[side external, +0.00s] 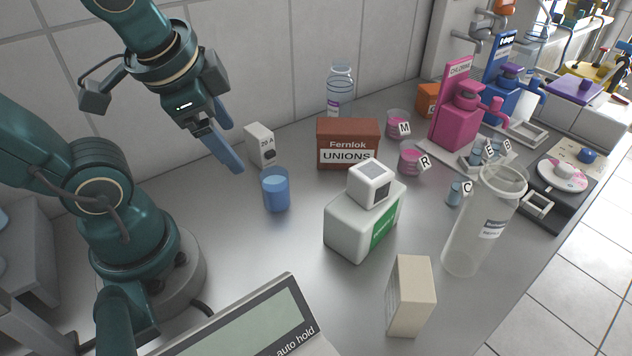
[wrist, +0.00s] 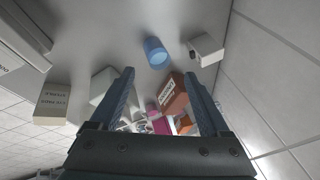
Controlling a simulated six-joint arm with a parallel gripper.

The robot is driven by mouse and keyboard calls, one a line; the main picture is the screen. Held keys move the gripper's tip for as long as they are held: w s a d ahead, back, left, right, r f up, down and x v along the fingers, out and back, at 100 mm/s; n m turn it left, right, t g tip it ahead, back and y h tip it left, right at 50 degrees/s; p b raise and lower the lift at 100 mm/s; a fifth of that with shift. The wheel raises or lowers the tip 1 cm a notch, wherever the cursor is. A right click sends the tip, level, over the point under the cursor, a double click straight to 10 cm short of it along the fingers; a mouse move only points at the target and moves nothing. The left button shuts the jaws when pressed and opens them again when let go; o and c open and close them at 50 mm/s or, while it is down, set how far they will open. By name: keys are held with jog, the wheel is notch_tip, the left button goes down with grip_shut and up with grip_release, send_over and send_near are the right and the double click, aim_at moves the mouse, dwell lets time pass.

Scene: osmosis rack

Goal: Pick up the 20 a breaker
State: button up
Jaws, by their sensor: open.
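The 20 A breaker (side external: 260,145) is a small white block with a dark switch, standing on the grey bench near the back wall. It also shows in the wrist view (wrist: 207,49) at the upper right, beyond the fingertips. My gripper (side external: 229,160) is in the air to the left of the breaker and above the bench, apart from it. In the wrist view its two blue fingers (wrist: 161,77) are spread wide with nothing held between them.
A blue cup (side external: 276,190) stands just in front of the breaker. The brown Fernlok Unions box (side external: 348,145) is to its right. A white box with a green label (side external: 352,228) and a clear cylinder (side external: 470,240) stand further right. The tiled wall is close behind.

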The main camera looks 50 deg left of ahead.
jog(key=w+a+m+g+y, duration=0.3)
jog(key=a+m+y, duration=0.15)
jog(key=a, duration=0.25)
jog(key=m+g+y, duration=0.2)
jog(key=m+y, duration=0.4)
jog(key=m, duration=0.1)
send_over(267, 139)
jog(key=s+a, duration=0.1)
jog(key=shift+a+f, duration=0.2)
jog(key=shift+f, duration=0.6)
jog(key=f, duration=0.1)
jog(key=w+f+m, duration=0.1)
jog(key=f, duration=0.1)
jog(key=shift+f+g+y, duration=0.15)
jog(key=shift+g+y, duration=0.1)
jog(key=shift+g, duration=0.05)
jog(key=shift+m, duration=0.25)
notch_tip(267, 139, down, 8)
jog(key=shift+s+d+r, duration=0.1)
jog(key=shift+d+r, duration=0.05)
jog(key=shift+r, duration=0.1)
jog(key=x, duration=0.5)
grip_shut()
jog(key=shift+r, duration=0.1)
